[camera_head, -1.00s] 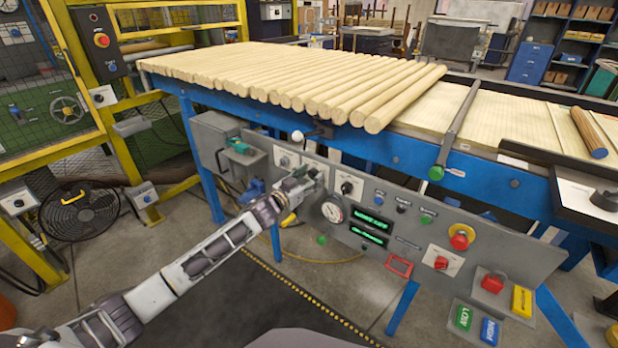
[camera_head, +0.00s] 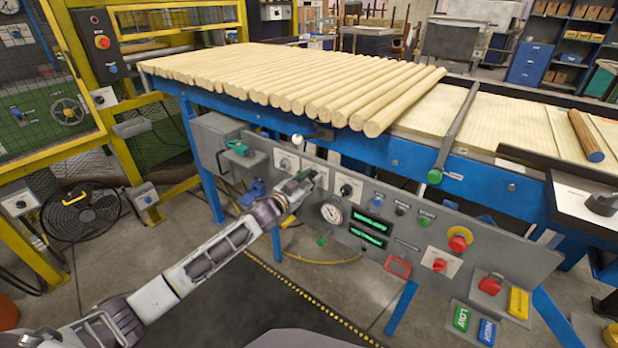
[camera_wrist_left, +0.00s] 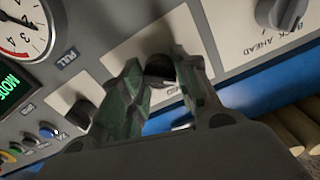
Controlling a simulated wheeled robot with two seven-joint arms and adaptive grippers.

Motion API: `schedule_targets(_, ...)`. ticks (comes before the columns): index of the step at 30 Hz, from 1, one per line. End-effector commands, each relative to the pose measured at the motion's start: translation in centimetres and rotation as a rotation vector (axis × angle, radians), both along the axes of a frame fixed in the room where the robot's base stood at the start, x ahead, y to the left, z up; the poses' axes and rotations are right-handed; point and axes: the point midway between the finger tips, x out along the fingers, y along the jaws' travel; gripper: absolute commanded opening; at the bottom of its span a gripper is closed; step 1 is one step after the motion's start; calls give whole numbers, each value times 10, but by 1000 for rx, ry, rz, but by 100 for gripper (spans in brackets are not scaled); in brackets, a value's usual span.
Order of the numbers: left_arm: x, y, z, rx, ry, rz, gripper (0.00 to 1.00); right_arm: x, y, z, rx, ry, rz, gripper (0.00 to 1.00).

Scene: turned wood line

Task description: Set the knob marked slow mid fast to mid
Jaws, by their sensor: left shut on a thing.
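A grey control panel (camera_head: 400,255) hangs under the blue conveyor frame and carries several dark knobs on white plates. In the left wrist view, the green-grey fingers (camera_wrist_left: 161,85) are shut on a dark knob (camera_wrist_left: 160,66), one on each side. The fingers hide part of its plate, and I cannot read its slow, mid, fast marks or its pointer setting. A knob marked BACK AHEAD (camera_wrist_left: 284,14) is beside it. My right gripper is out of view.
Another dark knob (camera_head: 346,189) sits close to the right of the held one. Green displays (camera_head: 370,222), push buttons and a red knob (camera_head: 439,265) lie farther right. Wooden rods (camera_head: 290,85) rest above on the conveyor. A teal-handled thing (camera_head: 238,147) is at the left.

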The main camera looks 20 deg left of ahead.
Motion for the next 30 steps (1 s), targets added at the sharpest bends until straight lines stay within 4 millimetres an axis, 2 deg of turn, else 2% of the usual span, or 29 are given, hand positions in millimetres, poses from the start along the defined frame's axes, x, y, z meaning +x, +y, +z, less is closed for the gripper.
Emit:
schedule_targets(10, -1, -1, 1, 260, -92, 0, 7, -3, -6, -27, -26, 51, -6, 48)
schedule_targets(21, -1, -1, 0, 580, -209, -1, 7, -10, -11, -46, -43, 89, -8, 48)
schedule_targets(30, -1, -2, -1, 765, -276, -2, 7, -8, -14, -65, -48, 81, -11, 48)
